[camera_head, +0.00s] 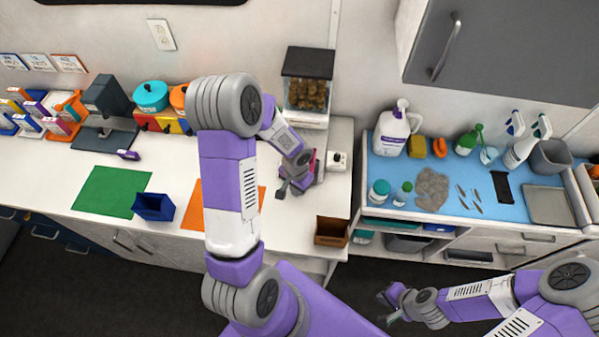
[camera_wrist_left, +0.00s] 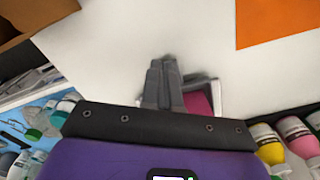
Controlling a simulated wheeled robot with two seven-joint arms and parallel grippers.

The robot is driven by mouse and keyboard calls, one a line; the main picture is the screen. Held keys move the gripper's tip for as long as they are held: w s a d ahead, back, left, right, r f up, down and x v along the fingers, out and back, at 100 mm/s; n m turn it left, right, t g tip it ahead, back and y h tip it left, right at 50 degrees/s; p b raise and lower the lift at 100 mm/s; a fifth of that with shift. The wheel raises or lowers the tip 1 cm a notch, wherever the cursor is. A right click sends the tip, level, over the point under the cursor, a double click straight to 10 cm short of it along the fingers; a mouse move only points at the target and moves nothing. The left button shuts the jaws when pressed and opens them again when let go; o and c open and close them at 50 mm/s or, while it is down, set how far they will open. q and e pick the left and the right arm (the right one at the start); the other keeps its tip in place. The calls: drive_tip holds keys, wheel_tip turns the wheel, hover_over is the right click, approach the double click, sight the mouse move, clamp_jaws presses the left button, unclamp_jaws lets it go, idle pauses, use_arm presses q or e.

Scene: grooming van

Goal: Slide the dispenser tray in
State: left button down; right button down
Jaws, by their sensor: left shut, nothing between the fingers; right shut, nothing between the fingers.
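The dispenser (camera_head: 308,88) stands at the back of the white counter, with a dark lid and a clear bin of brown pieces. A pink and white part, which looks like its tray (camera_head: 319,163), shows in front of it, partly hidden by my left gripper (camera_head: 285,188). In the left wrist view the white-rimmed pink tray (camera_wrist_left: 198,101) lies right beside the closed fingers (camera_wrist_left: 163,68), which cover part of it. I cannot tell whether they touch. My left gripper is shut and empty. My right gripper (camera_head: 387,308) is shut and empty, low over the dark floor.
A brown open box (camera_head: 331,231) sits at the counter's front right corner. An orange mat (camera_head: 192,210), green mat (camera_head: 111,191) and blue box (camera_head: 153,206) lie to the left. A blue-topped bench (camera_head: 400,170) with bottles stands right. My left arm hides the counter's middle.

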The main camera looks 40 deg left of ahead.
use_arm(q)
drive_tip(key=shift+f+b, duration=0.8)
drive_tip(key=shift+f, duration=0.2)
drive_tip(key=shift+w+a+r+p, duration=0.1)
drive_tip(key=shift+w+a+p, duration=0.25)
drive_tip(key=shift+w, duration=0.2)
drive_tip(key=shift+w+a+p, duration=0.2)
drive_tip(key=shift+w+a, duration=0.15)
drive_tip(key=shift+w, duration=0.35)
drive_tip(key=shift+w+a+p, duration=0.25)
drive_tip(key=shift+w+a, duration=0.15)
drive_tip(key=shift+w, duration=0.3)
drive_tip(key=shift+w+a+p, duration=0.2)
drive_tip(key=shift+w+a, duration=0.15)
drive_tip(key=shift+w, duration=0.35)
drive_tip(key=shift+w+a, duration=0.35)
drive_tip(key=shift+w, duration=0.3)
drive_tip(key=shift+w+a, duration=0.35)
drive_tip(key=shift+w, duration=0.25)
drive_tip(key=shift+w+a, duration=0.5)
drive_tip(key=shift+w, duration=0.35)
drive_tip(key=shift+w+a, duration=0.45)
drive_tip(key=shift+w, duration=0.4)
drive_tip(key=shift+s+d, duration=0.25)
drive_tip(key=shift+s, duration=0.25)
drive_tip(key=shift+s+d, duration=0.25)
drive_tip(key=shift+s, duration=0.2)
wheel_tip(320, 180, up, 7)
drive_tip(key=p, duration=0.4)
